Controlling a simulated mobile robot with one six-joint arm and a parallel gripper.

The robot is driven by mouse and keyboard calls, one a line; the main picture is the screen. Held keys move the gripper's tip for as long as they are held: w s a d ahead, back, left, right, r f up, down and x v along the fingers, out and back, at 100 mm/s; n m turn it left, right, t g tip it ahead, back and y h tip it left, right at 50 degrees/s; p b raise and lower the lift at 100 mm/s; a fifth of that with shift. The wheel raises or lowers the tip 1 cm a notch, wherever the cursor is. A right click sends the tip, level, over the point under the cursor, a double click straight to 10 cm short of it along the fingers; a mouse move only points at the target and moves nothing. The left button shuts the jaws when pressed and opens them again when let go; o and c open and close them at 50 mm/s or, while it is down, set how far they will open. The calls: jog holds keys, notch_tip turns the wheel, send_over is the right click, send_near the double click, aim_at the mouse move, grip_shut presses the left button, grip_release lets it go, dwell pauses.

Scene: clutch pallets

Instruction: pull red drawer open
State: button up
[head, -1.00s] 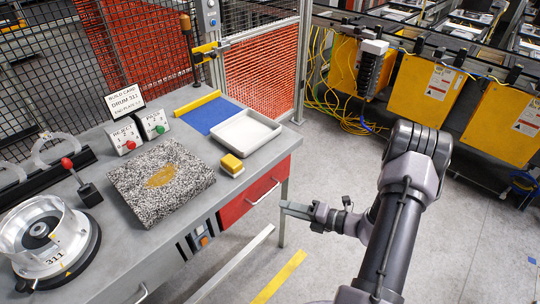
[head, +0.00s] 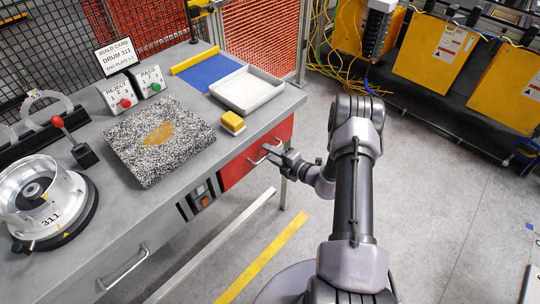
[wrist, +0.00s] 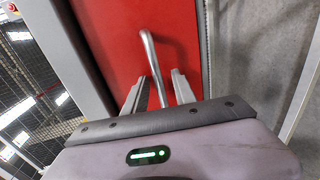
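The red drawer (head: 239,168) is in the front of the grey workbench, under its right end, and looks closed. Its silver bar handle (head: 265,152) runs across the front. My gripper (head: 272,152) is at the handle. In the wrist view the red drawer front (wrist: 112,35) fills the middle, and the handle (wrist: 153,65) runs down between the two fingers of my gripper (wrist: 157,88). The fingers stand apart on either side of the bar, with a gap showing on each side. The handle's lower end is hidden behind my gripper body.
The workbench (head: 120,215) carries a speckled slab (head: 158,140), a yellow sponge-like block (head: 232,122), a white tray (head: 247,90) and a metal drum (head: 45,203). A bench leg (head: 283,190) stands close beside my gripper. Open floor (head: 420,200) lies to the right.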

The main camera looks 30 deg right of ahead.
jog(key=shift+w, duration=0.15)
grip_shut()
dwell(1.4)
